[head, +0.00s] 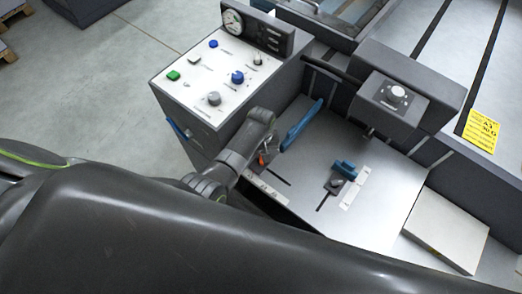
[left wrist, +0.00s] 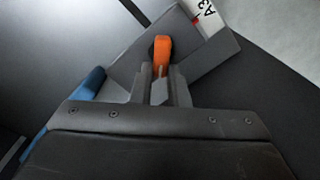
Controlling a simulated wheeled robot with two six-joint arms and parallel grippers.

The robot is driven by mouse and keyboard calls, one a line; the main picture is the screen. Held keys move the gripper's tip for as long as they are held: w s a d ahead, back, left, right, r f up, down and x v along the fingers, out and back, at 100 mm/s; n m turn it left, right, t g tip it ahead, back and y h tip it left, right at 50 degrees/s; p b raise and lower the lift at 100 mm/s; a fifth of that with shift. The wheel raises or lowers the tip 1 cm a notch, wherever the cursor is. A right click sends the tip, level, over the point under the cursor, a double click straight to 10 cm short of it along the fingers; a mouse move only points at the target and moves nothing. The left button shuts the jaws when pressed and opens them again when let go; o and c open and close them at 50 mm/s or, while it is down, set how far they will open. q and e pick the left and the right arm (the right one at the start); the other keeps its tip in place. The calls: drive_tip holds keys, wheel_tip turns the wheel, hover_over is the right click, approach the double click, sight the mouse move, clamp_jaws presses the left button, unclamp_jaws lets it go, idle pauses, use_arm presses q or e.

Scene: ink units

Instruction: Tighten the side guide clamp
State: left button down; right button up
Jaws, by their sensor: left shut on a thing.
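The orange clamp lever (left wrist: 163,48) stands up between the fingers of my left gripper (left wrist: 167,88) in the left wrist view. My left gripper is shut on it. In the head view my left gripper (head: 255,157) is low at the left edge of the metal plate, and only a small orange-red bit of the lever (head: 262,158) shows. The tall blue side guide (head: 302,125) stands just right of the gripper. It also shows as a blue piece in the left wrist view (left wrist: 88,86). My right gripper is not in view.
A second, smaller blue guide (head: 345,169) sits right on the metal plate (head: 385,205). A control panel with knobs and buttons (head: 213,75) stands at the upper left. A grey box with a dial (head: 408,85) overhangs the plate's back. A scale strip (head: 267,187) lies near the gripper.

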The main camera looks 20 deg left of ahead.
use_arm(q)
drive_tip(key=m+p, duration=0.1)
drive_tip(key=m, duration=0.1)
drive_tip(key=m+p, duration=0.1)
drive_tip(key=m, duration=0.1)
drive_tip(key=shift+d+r, duration=0.1)
drive_tip(key=shift+d, duration=0.2)
drive_tip(key=m+p, duration=0.1)
drive_tip(key=m, duration=0.1)
drive_tip(key=m+p, duration=0.1)
drive_tip(key=m, duration=0.3)
drive_tip(key=shift+d+m+p, duration=0.3)
drive_tip(key=shift+d+p, duration=0.1)
drive_tip(key=m, duration=0.1)
drive_tip(key=m+p, duration=0.1)
drive_tip(key=m, duration=0.1)
drive_tip(key=shift+s+d, duration=0.2)
drive_tip(key=shift+s+d+m+p, duration=0.1)
drive_tip(key=shift+m+p, duration=0.1)
drive_tip(key=shift+m, duration=0.7)
drive_tip(key=shift+s+d+m+p, duration=0.1)
drive_tip(key=shift+m+p, duration=0.1)
drive_tip(key=shift+m, duration=1)
drive_tip(key=c, duration=1.4)
unclamp_jaws()
